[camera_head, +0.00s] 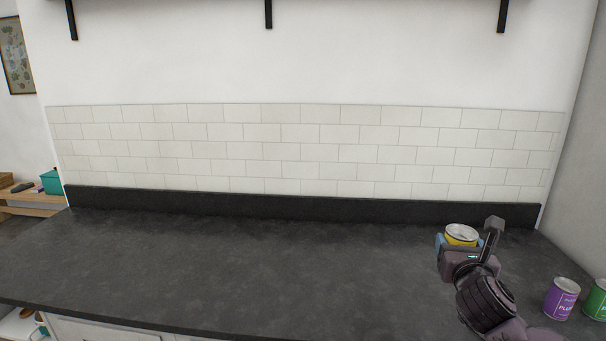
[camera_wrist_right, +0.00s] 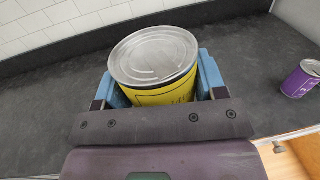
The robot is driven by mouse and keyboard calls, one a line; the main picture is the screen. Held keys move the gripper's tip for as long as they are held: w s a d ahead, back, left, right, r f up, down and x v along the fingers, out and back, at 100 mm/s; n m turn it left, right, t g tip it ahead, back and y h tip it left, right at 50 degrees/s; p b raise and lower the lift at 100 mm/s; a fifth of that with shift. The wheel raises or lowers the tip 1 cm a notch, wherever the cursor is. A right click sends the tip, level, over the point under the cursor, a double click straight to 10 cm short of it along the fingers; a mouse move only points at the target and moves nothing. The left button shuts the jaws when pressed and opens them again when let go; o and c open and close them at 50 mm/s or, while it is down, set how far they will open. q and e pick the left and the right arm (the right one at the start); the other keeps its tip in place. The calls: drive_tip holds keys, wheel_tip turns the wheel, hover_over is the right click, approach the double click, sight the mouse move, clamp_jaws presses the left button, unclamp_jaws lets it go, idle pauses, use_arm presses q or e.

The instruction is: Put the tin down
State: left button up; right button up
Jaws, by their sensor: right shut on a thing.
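A yellow tin with a silver lid (camera_head: 461,232) is between the fingers of my right gripper (camera_head: 462,243), at the right of the dark counter. In the right wrist view the tin (camera_wrist_right: 155,60) stands upright, with a blue finger against each side, and the gripper (camera_wrist_right: 155,85) is shut on it. The tin's lower part is hidden by the gripper, so I cannot tell whether its base touches the counter. My left gripper is not in view.
A purple tin (camera_head: 562,298) and a green tin (camera_head: 597,299) stand at the counter's right end. The dark counter (camera_head: 250,260) is bare to the left and middle. A dark upstand and tiled wall (camera_head: 300,150) run along the back.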

drive_tip(key=s+a+f+n+y, duration=0.2)
drive_tip(key=s+a+f+y, duration=0.2)
drive_tip(key=s+a+f, duration=0.8)
drive_tip(key=shift+s+n+t+b, duration=0.3)
drive_tip(key=shift+s+n+b, duration=0.1)
drive_tip(key=shift+s, duration=0.25)
drive_tip(key=shift+a, duration=0.15)
